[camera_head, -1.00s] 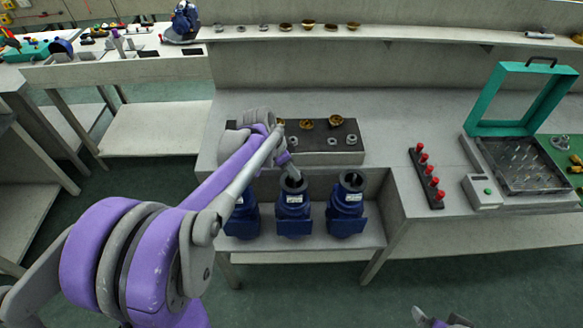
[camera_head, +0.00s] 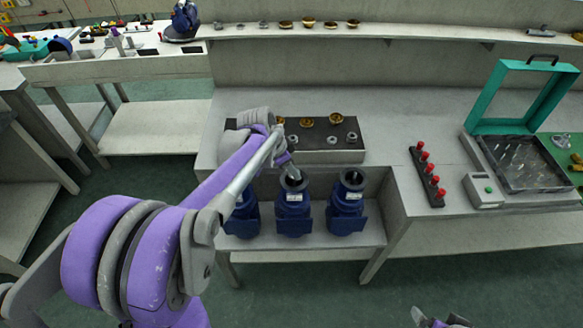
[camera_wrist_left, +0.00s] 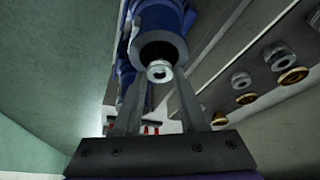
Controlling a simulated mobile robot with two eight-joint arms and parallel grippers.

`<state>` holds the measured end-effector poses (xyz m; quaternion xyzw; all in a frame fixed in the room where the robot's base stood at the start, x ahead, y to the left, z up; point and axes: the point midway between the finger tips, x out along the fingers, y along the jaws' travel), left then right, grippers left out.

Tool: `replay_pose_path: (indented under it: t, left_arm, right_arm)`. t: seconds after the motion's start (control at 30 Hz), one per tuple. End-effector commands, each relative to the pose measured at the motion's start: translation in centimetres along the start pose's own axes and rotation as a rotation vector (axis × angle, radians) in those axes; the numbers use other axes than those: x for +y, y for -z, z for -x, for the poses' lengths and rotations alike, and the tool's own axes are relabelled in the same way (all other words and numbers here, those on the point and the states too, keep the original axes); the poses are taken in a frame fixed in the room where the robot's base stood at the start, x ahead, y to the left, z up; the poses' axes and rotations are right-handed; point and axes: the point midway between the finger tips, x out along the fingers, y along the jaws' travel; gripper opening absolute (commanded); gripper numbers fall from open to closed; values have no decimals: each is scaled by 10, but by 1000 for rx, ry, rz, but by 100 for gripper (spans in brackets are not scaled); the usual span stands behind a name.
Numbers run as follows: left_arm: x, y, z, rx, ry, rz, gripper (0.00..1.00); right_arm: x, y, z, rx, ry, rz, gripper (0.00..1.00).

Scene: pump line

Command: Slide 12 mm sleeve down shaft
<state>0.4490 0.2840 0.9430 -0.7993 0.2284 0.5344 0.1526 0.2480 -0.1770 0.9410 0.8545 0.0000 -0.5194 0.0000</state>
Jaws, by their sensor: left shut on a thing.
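My left gripper (camera_wrist_left: 160,80) is shut on a small silvery ring-shaped sleeve (camera_wrist_left: 159,71), held between the fingertips in the left wrist view. The sleeve lies in front of the dark round opening of a blue pump housing (camera_wrist_left: 162,22); I cannot tell whether it is around a shaft. In the head view the left gripper (camera_head: 291,171) points down at the top of the middle blue pump (camera_head: 293,212), and the sleeve is too small to make out. Part of what seems to be my right gripper (camera_head: 441,322) shows at the bottom edge; its fingers are unclear.
Blue pumps stand left (camera_head: 243,217) and right (camera_head: 346,207) of the middle one on the low shelf. A dark tray (camera_head: 322,152) behind holds brass and silvery rings. A red-knobbed rack (camera_head: 427,177) and teal-framed box (camera_head: 490,95) stand right. The floor in front is clear.

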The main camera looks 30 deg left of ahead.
Motion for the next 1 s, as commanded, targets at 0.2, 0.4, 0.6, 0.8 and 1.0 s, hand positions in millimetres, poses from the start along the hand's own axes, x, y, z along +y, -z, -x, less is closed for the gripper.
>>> replay_pose_path:
  t: [0.2,0.4,0.6,0.8,1.0]
  left_arm:
    - [0,-1,-3,0,0,0,0]
    - [0,-1,-3,0,0,0,0]
    - [0,-1,-3,0,0,0,66]
    - [0,-1,-3,0,0,0,76]
    - [0,-1,0,0,0,0,76]
  right_arm:
    - [0,-2,-2,-2,0,0,100]
    - [0,-2,-2,-2,0,0,100]
    - [0,-2,-2,-2,0,0,100]
    - [0,-2,-2,-2,0,0,100]
    - [0,-2,-2,-1,0,0,100]
